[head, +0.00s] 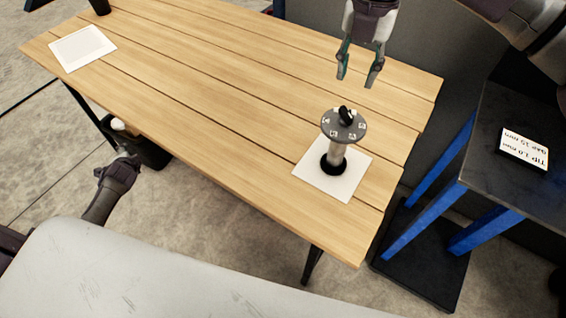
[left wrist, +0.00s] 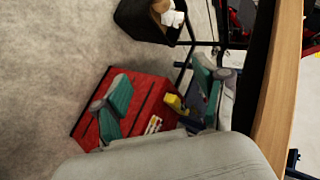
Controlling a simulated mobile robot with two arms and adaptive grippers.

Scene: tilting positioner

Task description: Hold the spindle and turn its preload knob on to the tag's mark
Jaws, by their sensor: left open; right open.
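The spindle (head: 336,156) stands upright in a dark round base on a white square plate (head: 347,186) near the table's right end. It has a grey disc (head: 330,132) with small pale marks around its rim and a black knob (head: 345,117) on top. The marks are too small to read. My right gripper (head: 357,79) is open and empty, above and behind the knob, apart from it. My left gripper (left wrist: 160,85) is open and empty over the floor, off the table's near side. In the head view its arm shows low at left, far from the spindle.
The wooden table (head: 210,90) is clear in the middle. A white sheet (head: 82,48) lies at its far left. A blue-legged stand at right bears a lettered card (head: 524,148), upside down in view. A red box (left wrist: 150,105) and a dark bin (left wrist: 138,20) are on the floor.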

